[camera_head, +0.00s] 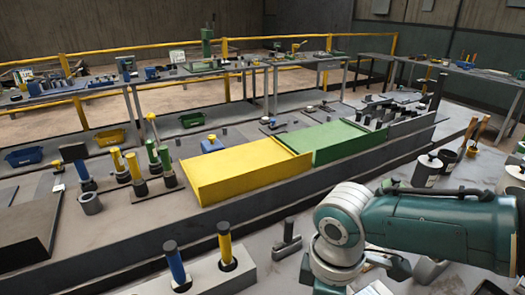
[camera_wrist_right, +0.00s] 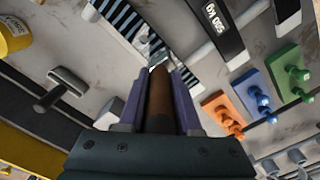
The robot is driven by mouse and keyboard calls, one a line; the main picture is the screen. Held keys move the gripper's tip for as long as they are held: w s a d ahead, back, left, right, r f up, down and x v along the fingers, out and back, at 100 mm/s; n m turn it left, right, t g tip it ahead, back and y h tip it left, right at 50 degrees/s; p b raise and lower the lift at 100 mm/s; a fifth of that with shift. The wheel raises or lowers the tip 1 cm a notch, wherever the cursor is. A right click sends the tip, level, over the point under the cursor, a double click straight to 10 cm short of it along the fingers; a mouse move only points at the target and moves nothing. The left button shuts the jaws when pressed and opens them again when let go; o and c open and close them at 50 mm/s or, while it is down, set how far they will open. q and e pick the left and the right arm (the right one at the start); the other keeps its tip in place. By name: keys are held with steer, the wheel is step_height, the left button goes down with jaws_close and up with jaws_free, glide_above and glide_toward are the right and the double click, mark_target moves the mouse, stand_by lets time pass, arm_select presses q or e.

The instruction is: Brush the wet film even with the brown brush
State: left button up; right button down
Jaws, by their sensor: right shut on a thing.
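My right gripper (camera_wrist_right: 158,88) shows in the right wrist view, its two purple-grey fingers shut on the brown brush (camera_wrist_right: 158,102). The brush handle lies between the fingers and points away from the palm. Its far tip appears close to a striped pale-and-dark piece (camera_wrist_right: 122,18); I cannot tell whether they touch. No wet film can be made out for certain. In the head view my teal right arm fills the lower right, and the brush and fingers are not visible there. My left gripper is not in view.
In the wrist view, orange, blue and green blocks (camera_wrist_right: 288,72) stand at the right, near a dark device with a display (camera_wrist_right: 213,18). A dark T-shaped tool (camera_wrist_right: 65,85) lies left. In the head view, yellow (camera_head: 245,170) and green (camera_head: 335,140) panels lie on the bench.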

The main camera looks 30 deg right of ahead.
steer(key=a+f+b, duration=0.1)
steer(key=a, duration=1.1)
steer(key=shift+s+a+f+b, duration=0.2)
steer(key=shift+b, duration=0.15)
stand_by(0.4)
steer(key=shift+r, duration=0.1)
step_height(320, 180, up, 6)
steer(key=p, duration=0.6)
step_height(320, 180, up, 3)
steer(key=p, duration=0.3)
stand_by(0.6)
